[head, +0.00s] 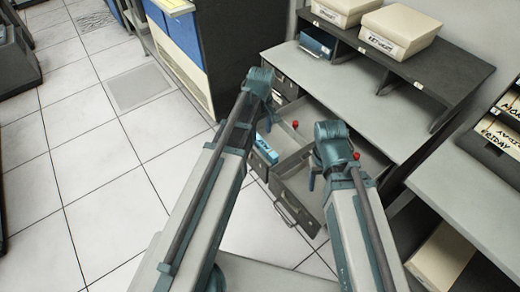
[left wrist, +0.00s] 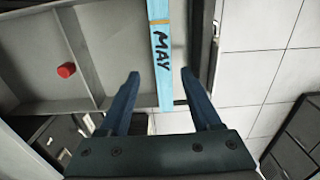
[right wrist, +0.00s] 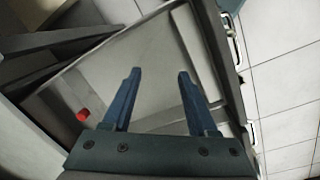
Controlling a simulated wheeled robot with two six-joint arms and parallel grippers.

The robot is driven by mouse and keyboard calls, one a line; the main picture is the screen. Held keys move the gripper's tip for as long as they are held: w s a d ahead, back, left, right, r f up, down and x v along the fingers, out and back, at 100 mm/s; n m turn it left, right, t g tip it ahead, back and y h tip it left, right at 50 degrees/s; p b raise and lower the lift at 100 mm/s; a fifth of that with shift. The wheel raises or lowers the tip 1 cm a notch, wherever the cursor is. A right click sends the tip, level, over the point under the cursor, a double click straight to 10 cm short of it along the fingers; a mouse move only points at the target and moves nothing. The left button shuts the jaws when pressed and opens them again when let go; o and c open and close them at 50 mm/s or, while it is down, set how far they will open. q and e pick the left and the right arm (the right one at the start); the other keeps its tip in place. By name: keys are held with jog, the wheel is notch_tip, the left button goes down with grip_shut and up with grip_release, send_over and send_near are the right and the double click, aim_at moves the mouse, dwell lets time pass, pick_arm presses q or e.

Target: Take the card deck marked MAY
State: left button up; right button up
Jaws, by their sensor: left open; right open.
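The card deck marked MAY (left wrist: 163,92) is a light blue strip with a yellow band and black lettering in the left wrist view. It lies along the side wall of an open grey drawer (left wrist: 115,40). In the head view the blue deck (head: 265,149) shows just below my left gripper (head: 268,122). My left gripper is open, and in its wrist view the fingers (left wrist: 160,76) flank the deck's near end without visible contact. My right gripper (right wrist: 159,74) is open and empty, above another open drawer compartment (right wrist: 165,55). Its fingers are mostly hidden in the head view.
A red knob (left wrist: 66,70) is inside the drawer, and another red knob (right wrist: 83,114) shows in the right wrist view. The grey desk (head: 350,85) carries a shelf with cream boxes (head: 395,30). A dark cabinet (head: 235,45) stands behind.

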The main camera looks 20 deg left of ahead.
aim_at(260, 140)
pick_arm(q)
jog(key=shift+s+a+f+b, duration=0.1)
jog(key=shift+f+b, duration=1.25)
jog(key=shift+s+a+f+b, duration=0.1)
jog(key=shift+f+b, duration=1.2)
pick_arm(e)
jog(key=shift+f, duration=2.65)
pick_arm(q)
jog(key=shift+r, duration=0.1)
pick_arm(e)
jog(key=shift+r, duration=0.1)
pick_arm(q)
jog(key=shift+c, duration=0.2)
grip_shut()
